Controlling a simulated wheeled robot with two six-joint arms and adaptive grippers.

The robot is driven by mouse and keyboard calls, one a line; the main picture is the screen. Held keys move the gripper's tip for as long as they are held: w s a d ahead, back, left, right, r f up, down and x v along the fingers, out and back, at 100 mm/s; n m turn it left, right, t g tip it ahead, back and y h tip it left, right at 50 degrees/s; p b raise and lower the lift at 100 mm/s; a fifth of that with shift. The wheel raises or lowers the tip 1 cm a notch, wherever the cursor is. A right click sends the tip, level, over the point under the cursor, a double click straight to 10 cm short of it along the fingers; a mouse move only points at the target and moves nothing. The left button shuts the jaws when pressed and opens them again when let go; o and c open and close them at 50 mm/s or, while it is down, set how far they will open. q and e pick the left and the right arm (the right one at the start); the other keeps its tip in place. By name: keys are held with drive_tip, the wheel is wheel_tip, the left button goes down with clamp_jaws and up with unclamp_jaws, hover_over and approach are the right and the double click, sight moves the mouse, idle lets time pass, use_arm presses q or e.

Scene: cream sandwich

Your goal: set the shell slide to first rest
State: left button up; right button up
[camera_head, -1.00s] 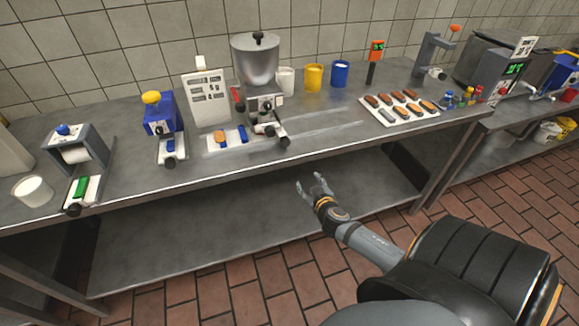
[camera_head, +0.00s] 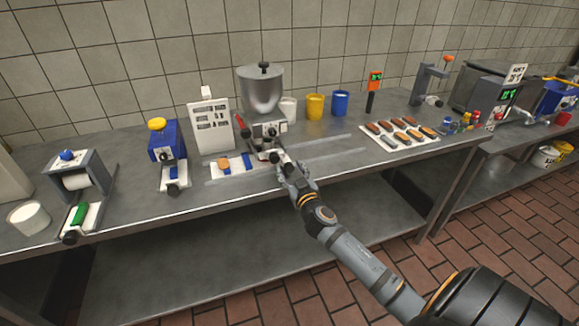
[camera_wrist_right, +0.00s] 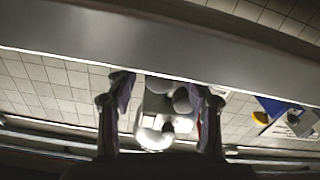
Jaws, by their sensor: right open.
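The steel hopper machine (camera_head: 262,92) stands on the bench, with a red lever on its left side. A white slide plate (camera_head: 216,171) lies at its lower left, carrying an orange-brown shell (camera_head: 223,164) and blue pieces (camera_head: 246,161). A dark knob (camera_head: 274,156) sticks out at the machine's front. My right gripper (camera_head: 295,172) is open at the bench's front edge, just in front of that knob; whether it touches is unclear. In the right wrist view, the open fingers (camera_wrist_right: 162,95) frame the hopper, seen upside down. My left gripper is not in view.
A blue machine with a yellow knob (camera_head: 157,124) and a roll holder with a green handle (camera_head: 79,213) stand to the left. A tray of shells (camera_head: 369,139) lies to the right. White, yellow and blue cups stand behind.

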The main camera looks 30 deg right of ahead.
drive_tip(key=shift+w+d, duration=0.1)
drive_tip(key=shift+w, duration=0.45)
drive_tip(key=shift+c, duration=0.4)
clamp_jaws()
